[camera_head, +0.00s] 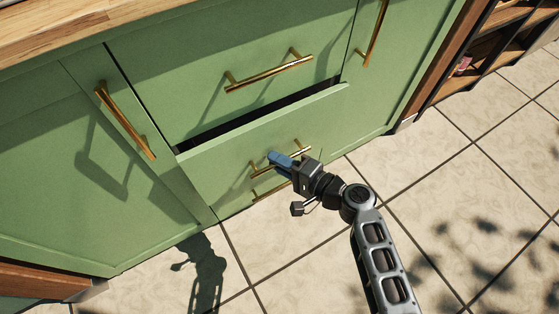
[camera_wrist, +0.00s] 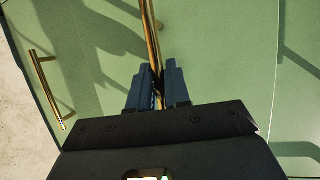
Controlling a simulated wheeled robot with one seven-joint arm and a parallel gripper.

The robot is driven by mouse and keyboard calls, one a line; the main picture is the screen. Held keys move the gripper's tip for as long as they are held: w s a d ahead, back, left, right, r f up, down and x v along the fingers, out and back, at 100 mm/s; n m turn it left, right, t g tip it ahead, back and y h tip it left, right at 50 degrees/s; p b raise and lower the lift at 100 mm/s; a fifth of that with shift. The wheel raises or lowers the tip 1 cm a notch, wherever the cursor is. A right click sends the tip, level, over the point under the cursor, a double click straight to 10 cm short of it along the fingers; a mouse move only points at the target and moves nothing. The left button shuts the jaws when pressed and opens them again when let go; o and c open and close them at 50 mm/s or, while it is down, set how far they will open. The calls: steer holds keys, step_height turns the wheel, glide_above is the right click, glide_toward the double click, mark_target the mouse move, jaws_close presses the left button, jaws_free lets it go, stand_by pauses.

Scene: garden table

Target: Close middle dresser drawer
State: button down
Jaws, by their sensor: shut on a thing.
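The middle drawer (camera_head: 215,150) of the green dresser stands partly open, with a dark gap along its top edge. Its brass bar handle (camera_head: 301,149) is on the front face. My gripper (camera_head: 275,158) is at this handle, its blue fingers against the bar. In the wrist view the handle (camera_wrist: 152,45) runs down between the fingers of my gripper (camera_wrist: 157,82), which are shut on it. The grip point is partly hidden by the fingers.
The closed drawer above has a brass handle (camera_head: 268,73). Doors with brass handles flank the drawers, at left (camera_head: 125,120) and right (camera_head: 373,35). A wooden shelf unit (camera_head: 490,45) stands at the upper right. The tiled floor (camera_head: 460,170) in front is clear.

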steer(key=w+a+b, duration=0.1)
steer(key=w, duration=0.1)
steer(key=w+a+b, duration=0.1)
steer(key=shift+w+a, duration=0.15)
steer(key=shift+w, duration=0.2)
steer(key=c, duration=1.4)
jaws_free()
steer(key=shift+c, duration=0.2)
steer(key=shift+r, duration=0.1)
steer(key=p+v, duration=0.2)
steer(key=v, duration=0.6)
steer(key=shift+s+f, duration=0.1)
steer(key=shift+f, duration=0.15)
